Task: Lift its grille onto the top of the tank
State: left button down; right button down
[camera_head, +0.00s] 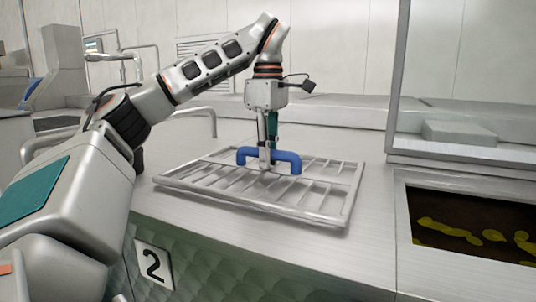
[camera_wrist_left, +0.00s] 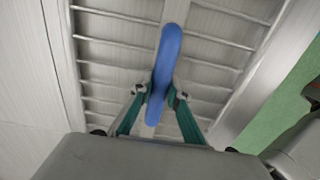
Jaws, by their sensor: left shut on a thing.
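The grille (camera_head: 325,213) is a pale metal frame with several cross bars and a blue bridge-shaped handle (camera_head: 290,158). It lies flat over the bright metal top of the tank (camera_head: 365,240); whether it touches the top or hangs just above it I cannot tell. My left gripper (camera_head: 267,160) points down and is shut on the blue handle near its middle. In the left wrist view the green-sided fingers (camera_wrist_left: 158,93) close on both sides of the handle (camera_wrist_left: 168,50), with the bars (camera_wrist_left: 110,60) behind. My right gripper is not in view.
To the right is an open rectangular well (camera_head: 470,228) with dark contents and yellow patches. A clear panelled guard with a metal frame (camera_head: 395,90) stands behind it. A "2" plate (camera_head: 154,265) is on the green quilted front. Curved rails (camera_head: 205,112) are at the back left.

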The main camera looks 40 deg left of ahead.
pick_arm(q)
jog(key=shift+f, duration=0.15)
jog(key=c, duration=1.9)
grip_release()
jog(key=shift+f, duration=0.1)
notch_tip(320, 180, up, 12)
jog(key=shift+r, duration=0.1)
